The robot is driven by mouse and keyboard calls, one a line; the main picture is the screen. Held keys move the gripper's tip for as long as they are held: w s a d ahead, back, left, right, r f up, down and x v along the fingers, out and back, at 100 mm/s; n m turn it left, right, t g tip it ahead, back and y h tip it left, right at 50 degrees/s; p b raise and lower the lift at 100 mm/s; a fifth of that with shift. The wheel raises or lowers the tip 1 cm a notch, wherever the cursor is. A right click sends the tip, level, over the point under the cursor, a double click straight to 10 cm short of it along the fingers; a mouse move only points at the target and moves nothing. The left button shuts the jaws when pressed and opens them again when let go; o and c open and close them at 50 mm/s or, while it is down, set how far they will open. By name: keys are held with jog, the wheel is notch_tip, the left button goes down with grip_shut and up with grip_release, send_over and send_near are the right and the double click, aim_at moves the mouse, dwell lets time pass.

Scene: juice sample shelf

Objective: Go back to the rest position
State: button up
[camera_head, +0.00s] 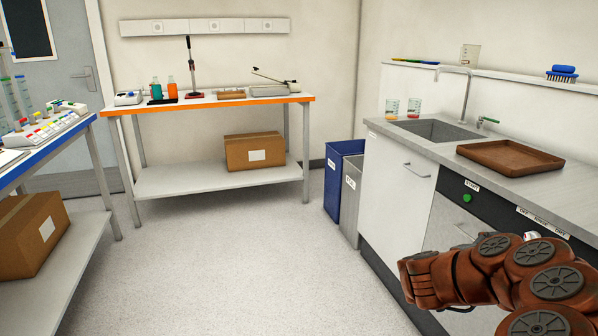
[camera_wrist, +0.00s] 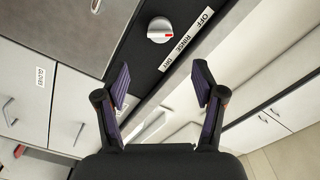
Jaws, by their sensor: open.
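My gripper (camera_wrist: 161,90) shows in the wrist view with its two fingers apart and nothing between them. Beyond its fingertips is a black panel with a white dial (camera_wrist: 160,30) and a label strip reading off, rinse and dry. In the head view my reddish-brown arm is folded at the lower right, in front of the counter. The gripper itself does not show clearly there.
A counter (camera_head: 385,125) with a sink (camera_head: 437,129) and a brown tray (camera_head: 509,157) runs along the right. Blue and grey bins (camera_head: 336,185) stand at its far end. An orange-edged table (camera_head: 215,103) stands at the back. The middle floor (camera_head: 240,260) is clear.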

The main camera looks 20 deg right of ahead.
jog(key=w+a+r+n+t+y, duration=0.35)
jog(key=w+a+n+t, duration=0.2)
jog(key=w+a, duration=0.4)
jog(key=w+a+r+n+t+y, duration=0.2)
jog(key=w+a+n+t+y, duration=0.4)
jog(key=w+a, duration=0.4)
jog(key=s+a+f+n+y, duration=0.15)
jog(key=a+n+y, duration=0.35)
jog(key=a, duration=0.7)
jog(key=s+a+f+n+y, duration=0.1)
jog(key=s+a+n+y, duration=0.3)
jog(key=a, duration=0.7)
jog(key=s+a+f+n+g+y, duration=0.1)
jog(key=s+a+f+n+g, duration=0.25)
jog(key=s, duration=0.35)
jog(key=s+a+f+n+g+y, duration=0.2)
jog(key=s+a+f+g, duration=0.15)
jog(key=s, duration=0.35)
jog(key=s+d+f+n+g+h, duration=0.15)
jog(key=s+g, duration=0.25)
jog(key=s, duration=0.8)
jog(key=s+d+r+n+g+h, duration=0.1)
jog(key=s+d+g+h, duration=0.15)
jog(key=s, duration=0.85)
notch_tip(320, 180, up, 24)
jog(key=s+p, duration=0.2)
jog(key=p, duration=2.1)
jog(key=shift+s+d, duration=0.15)
jog(key=shift+s, duration=0.2)
